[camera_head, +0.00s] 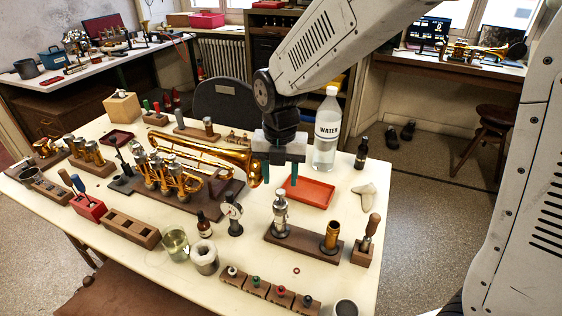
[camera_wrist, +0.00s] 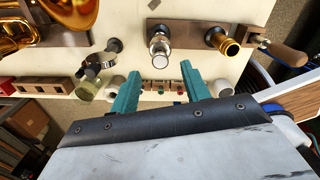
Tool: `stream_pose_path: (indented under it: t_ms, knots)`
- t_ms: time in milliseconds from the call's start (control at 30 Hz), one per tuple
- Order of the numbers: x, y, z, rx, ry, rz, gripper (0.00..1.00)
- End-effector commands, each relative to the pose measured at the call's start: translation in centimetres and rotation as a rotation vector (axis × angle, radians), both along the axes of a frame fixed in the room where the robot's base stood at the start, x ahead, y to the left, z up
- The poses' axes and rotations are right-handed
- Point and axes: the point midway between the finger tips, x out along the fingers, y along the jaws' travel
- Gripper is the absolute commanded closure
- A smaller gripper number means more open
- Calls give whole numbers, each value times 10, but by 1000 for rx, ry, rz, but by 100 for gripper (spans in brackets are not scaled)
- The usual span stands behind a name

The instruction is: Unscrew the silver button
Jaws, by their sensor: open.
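My gripper (camera_head: 280,178) is open and empty, its teal fingers pointing down above the table, behind the silver valve cylinder (camera_head: 280,218). This cylinder stands upright on a dark wooden base, with a silver cap on top; it also shows in the wrist view (camera_wrist: 160,46), ahead of the spread fingers (camera_wrist: 161,70) and apart from them. A brass cylinder (camera_head: 331,236) stands on the same base to its right. A silver-white button (camera_head: 232,270) sits in the left of a row of small wooden blocks at the front edge. I cannot tell which silver piece is the named button.
A gold trumpet (camera_head: 210,150) lies on a stand to the left. A red tray (camera_head: 307,191) and water bottle (camera_head: 327,130) stand behind and right. A wooden-handled tool (camera_head: 371,226) stands at right.

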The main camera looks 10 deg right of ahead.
Motion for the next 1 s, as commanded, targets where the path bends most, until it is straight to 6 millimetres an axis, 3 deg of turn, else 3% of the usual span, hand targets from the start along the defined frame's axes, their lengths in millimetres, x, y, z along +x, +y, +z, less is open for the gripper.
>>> stream_pose_path:
  t_ms: [200, 567, 600, 767, 867, 900, 967, 1000]
  knots:
    - [0, 0, -27, -1, 1, -1, 53]
    - [0, 0, -34, 0, 0, -2, 53]
    - [0, 0, -34, 0, 0, -2, 56]
    - [0, 0, -33, 0, 0, -2, 100]
    - [0, 0, -33, 0, 0, -2, 100]
    - [0, 0, -33, 0, 0, -2, 82]
    - [0, 0, -33, 0, 0, -2, 99]
    - [0, 0, -33, 0, 0, -2, 100]
